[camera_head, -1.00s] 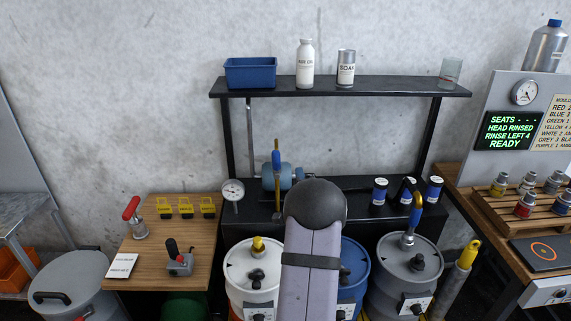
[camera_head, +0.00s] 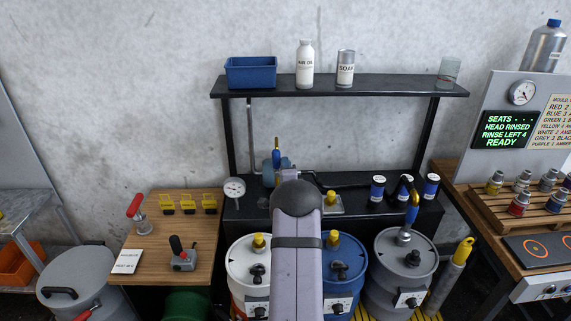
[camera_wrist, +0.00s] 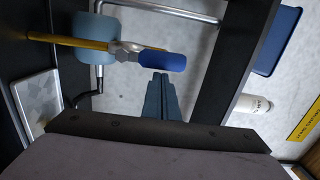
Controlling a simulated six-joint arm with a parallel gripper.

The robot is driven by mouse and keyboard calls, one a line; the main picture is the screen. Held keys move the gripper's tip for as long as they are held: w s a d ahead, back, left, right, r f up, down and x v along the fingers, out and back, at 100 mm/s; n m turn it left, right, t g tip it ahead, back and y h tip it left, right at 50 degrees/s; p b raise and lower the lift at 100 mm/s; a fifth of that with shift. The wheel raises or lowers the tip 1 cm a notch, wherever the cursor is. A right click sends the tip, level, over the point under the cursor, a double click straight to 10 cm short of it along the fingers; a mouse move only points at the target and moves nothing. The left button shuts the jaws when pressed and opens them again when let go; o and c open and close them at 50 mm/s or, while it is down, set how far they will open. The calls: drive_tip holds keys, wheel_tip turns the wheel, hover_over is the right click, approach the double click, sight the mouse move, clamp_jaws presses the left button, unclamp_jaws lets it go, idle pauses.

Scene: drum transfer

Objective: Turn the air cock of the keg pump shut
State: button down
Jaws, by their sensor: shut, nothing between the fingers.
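A blue-gripped lever (camera_wrist: 163,62), apparently the air cock, shows in the wrist view with a metal joint and a yellow pipe or rod (camera_wrist: 70,44) beside a pale teal pump body (camera_wrist: 95,40). Its grip lies roughly in line with the yellow part. The head view hides my gripper behind my arm.
A bent metal pipe (camera_wrist: 100,78) runs near the pump. A black shelf (camera_head: 345,88) with a blue bin (camera_head: 251,72) and bottles stands above. A round gauge (camera_head: 234,188) is left of the pump. A grey drum (camera_head: 385,270) carries another blue-handled fitting (camera_head: 411,212).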

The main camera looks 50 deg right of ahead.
sight(276, 162)
drive_tip(key=shift+w+a+n+b, duration=0.25)
drive_tip(key=shift+a+n+b, duration=0.05)
drive_tip(key=shift+n+b, duration=0.35)
drive_tip(key=w+a+n+b, duration=0.1)
drive_tip(key=n+b, duration=0.2)
drive_tip(key=b, duration=0.2)
drive_tip(key=shift+w+a+n, duration=0.35)
drive_tip(key=w+a+f+n+b, duration=0.3)
drive_tip(key=w+a+n+b, duration=0.1)
drive_tip(key=n+b, duration=0.6)
drive_tip(key=shift+f+g+b, duration=0.2)
drive_tip(key=shift+g+b, duration=0.15)
drive_tip(key=shift+g, duration=0.05)
drive_tip(key=shift+a, duration=0.1)
idle(0.4)
